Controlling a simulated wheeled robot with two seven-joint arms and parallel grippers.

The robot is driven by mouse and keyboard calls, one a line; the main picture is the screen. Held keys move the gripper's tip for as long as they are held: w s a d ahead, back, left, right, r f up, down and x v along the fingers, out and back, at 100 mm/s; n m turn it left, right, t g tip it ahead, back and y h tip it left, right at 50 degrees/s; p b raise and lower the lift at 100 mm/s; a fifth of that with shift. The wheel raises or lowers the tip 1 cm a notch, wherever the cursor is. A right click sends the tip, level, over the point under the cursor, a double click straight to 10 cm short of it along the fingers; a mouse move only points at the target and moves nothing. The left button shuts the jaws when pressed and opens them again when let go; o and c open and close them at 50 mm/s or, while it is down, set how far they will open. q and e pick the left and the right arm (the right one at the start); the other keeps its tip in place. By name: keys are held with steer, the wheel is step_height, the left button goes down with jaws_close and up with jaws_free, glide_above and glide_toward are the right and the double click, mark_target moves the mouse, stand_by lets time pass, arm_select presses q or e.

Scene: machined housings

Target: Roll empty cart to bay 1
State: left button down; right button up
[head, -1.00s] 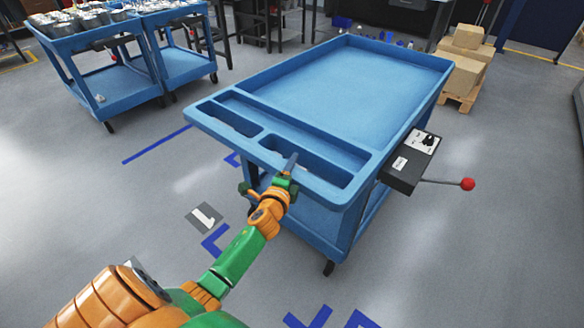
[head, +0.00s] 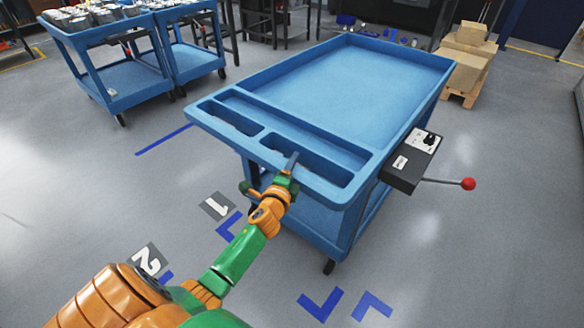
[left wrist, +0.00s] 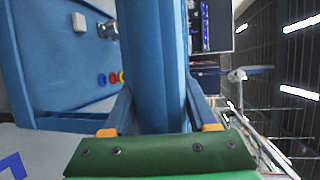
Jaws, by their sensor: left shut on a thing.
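The empty blue cart (head: 365,85) stands in the middle of the head view, its top tray bare. My left gripper (head: 290,168) is shut on the cart's near edge, by the long compartment. In the left wrist view the blue edge (left wrist: 153,65) runs between the two fingers. The floor plate marked 1 (head: 216,206) lies left of my left forearm, with a blue corner mark (head: 229,226) beside it. The cart is apart from this plate, to its right. My right gripper is not in view.
Two blue carts loaded with metal parts (head: 100,12) stand at the back left. A black box with a red-knobbed lever (head: 467,184) is at the cart's right side. A plate marked 2 (head: 147,260) and more blue corner marks (head: 320,304) lie on the floor. Cartons (head: 465,65) stand on a pallet behind.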

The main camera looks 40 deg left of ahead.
arm_select(q)
steer(key=shift+c, duration=1)
jaws_free()
steer(key=shift+w+f, duration=0.1)
steer(key=v, duration=0.7)
steer(key=shift+p, duration=0.45)
